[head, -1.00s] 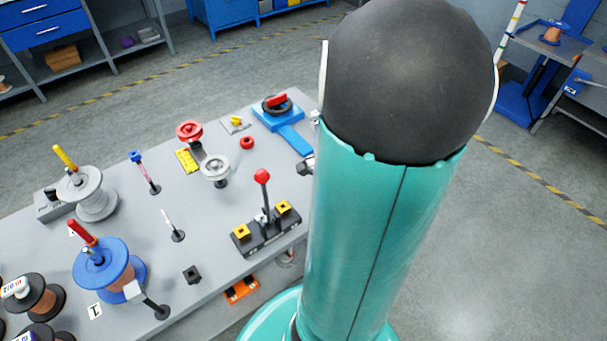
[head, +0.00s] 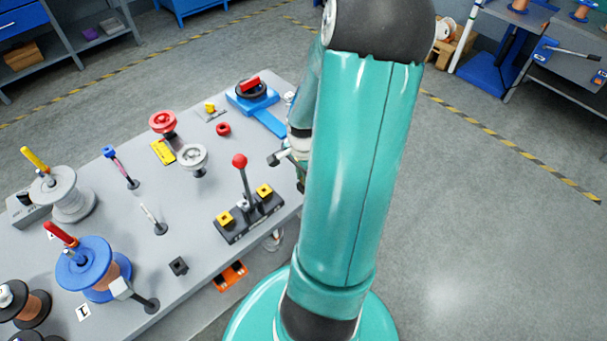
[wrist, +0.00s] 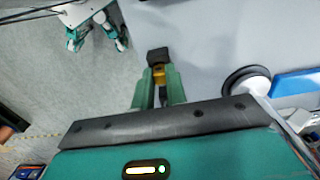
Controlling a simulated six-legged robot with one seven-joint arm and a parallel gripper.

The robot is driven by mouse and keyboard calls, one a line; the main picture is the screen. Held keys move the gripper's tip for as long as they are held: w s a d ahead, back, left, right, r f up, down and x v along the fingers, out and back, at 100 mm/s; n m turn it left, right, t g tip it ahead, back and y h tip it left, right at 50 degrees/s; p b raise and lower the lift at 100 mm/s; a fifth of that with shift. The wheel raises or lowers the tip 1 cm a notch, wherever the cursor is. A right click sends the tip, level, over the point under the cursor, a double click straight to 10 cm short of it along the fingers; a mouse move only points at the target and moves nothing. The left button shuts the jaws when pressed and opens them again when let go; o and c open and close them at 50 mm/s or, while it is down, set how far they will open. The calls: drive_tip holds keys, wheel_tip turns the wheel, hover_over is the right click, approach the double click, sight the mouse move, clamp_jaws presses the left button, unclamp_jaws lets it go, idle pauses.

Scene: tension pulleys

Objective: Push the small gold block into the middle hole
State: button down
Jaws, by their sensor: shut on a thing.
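In the wrist view, my gripper (wrist: 158,88) has its green fingers shut on a small gold piece (wrist: 159,72). A dark block (wrist: 157,54) shows directly beyond it; I cannot tell whether the two are joined. In the head view, my arm hides most of the gripper, at the table's right edge. Gold blocks sit on a black base, one at the left (head: 226,218) and one at the right (head: 264,190) of a red-knobbed lever (head: 241,163). I cannot make out the middle hole.
The grey table (head: 200,235) also carries a blue spool (head: 85,264), a grey spool (head: 62,195), thin upright posts, a red pulley (head: 162,121), a white pulley (head: 193,157) and a blue clamp (head: 252,98). The floor to the right is clear.

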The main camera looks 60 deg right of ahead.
drive_tip(key=c, duration=1.4)
unclamp_jaws()
drive_tip(key=shift+f, duration=0.1)
wheel_tip(320, 180, up, 14)
drive_tip(key=shift+d+f, duration=0.15)
drive_tip(key=shift+s, duration=0.1)
